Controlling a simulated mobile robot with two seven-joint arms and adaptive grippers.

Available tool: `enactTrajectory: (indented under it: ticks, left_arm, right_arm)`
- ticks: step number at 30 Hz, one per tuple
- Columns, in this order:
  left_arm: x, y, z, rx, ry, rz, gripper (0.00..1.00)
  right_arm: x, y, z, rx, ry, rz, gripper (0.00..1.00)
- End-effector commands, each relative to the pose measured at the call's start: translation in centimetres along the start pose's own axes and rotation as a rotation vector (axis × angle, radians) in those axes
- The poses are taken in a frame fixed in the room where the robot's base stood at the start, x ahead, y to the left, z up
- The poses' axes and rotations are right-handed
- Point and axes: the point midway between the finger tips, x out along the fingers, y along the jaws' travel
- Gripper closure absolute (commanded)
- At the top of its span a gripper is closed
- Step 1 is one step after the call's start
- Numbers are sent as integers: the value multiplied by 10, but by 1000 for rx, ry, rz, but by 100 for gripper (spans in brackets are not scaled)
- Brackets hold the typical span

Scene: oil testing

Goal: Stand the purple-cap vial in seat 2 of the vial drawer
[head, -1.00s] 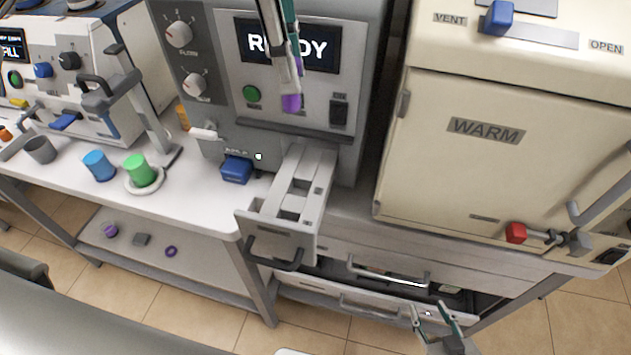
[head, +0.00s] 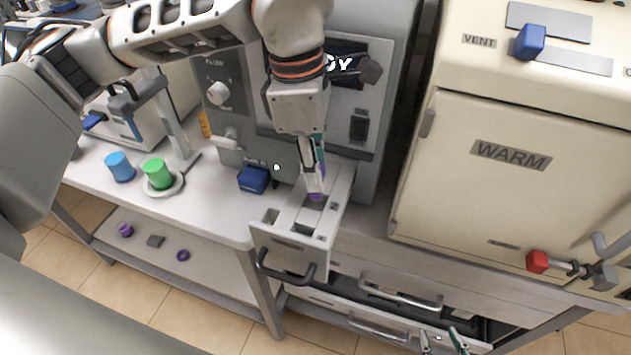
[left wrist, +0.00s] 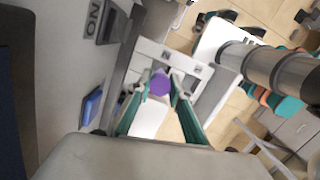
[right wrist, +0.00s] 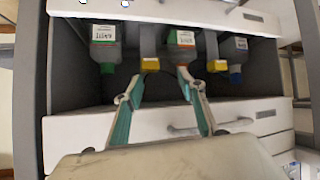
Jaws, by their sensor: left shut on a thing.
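My left gripper (head: 314,182) is shut on the purple-cap vial. The purple cap (head: 317,196) shows at its fingertips in the head view, and the round cap (left wrist: 160,83) shows between the fingers in the left wrist view. Most of the vial's body is hidden. The pale vial drawer (head: 320,237) is pulled out, with square openings along its top. The gripper is over its rear part; I cannot tell whether the vial is inside an opening. The drawer also shows in the left wrist view (left wrist: 152,50). My right gripper (right wrist: 157,90) is open and empty.
A blue block (head: 253,179), green cup (head: 158,174) and blue cup (head: 120,166) stand left of the drawer. The WARM cabinet (head: 500,190) is at right. Several bottles, including a green-capped one (right wrist: 104,48), are in a compartment before my right gripper.

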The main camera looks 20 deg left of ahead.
Motion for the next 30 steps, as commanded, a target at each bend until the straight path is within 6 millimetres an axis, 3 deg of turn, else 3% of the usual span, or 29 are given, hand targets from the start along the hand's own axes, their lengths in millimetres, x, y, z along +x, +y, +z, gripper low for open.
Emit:
enactTrajectory:
  ticks: [9,21,22,23,24,30]
  left_arm:
    - [35,-1,-5,0,1,-3,100]
    - [41,0,-5,0,0,0,100]
    - [41,0,-5,0,0,0,75]
    - [40,0,-5,0,0,0,67]
    - [40,0,-5,0,0,0,63]
    - [40,0,-5,0,0,0,63]
  right_arm:
    - [-1,2,-6,0,8,2,60]
    - [2,1,0,0,3,2,60]
    - [1,1,0,0,2,2,60]
    - [1,1,1,0,1,2,60]
    - [1,1,1,0,-1,1,60]
    - [1,1,2,0,-2,1,60]
